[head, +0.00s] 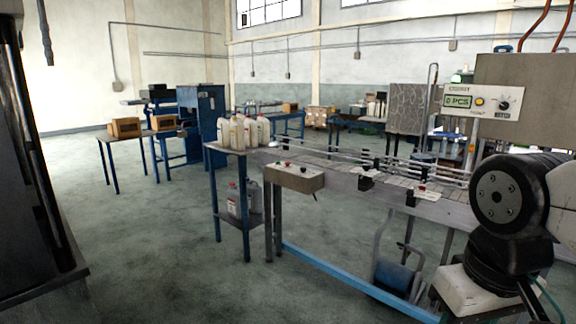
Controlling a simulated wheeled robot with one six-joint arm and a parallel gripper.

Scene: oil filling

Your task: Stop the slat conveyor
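The slat conveyor (345,178) runs from the shelf table in the middle toward the right, with guide rails along its top. A beige control box (295,178) is fixed to its near side at the left end, with small red and dark controls on top. A small plate with a red button (422,190) sits farther right along the near edge. I cannot tell whether the slats are moving. A panel reading "0 PCS" (459,101) with a yellow button and a black knob is at the upper right. My arm is at the right; my gripper is not in view.
A blue-legged shelf table (226,150) holds several bottles (243,131), with jugs on its lower shelf. A dark machine (40,190) stands at the left edge. The floor between is clear.

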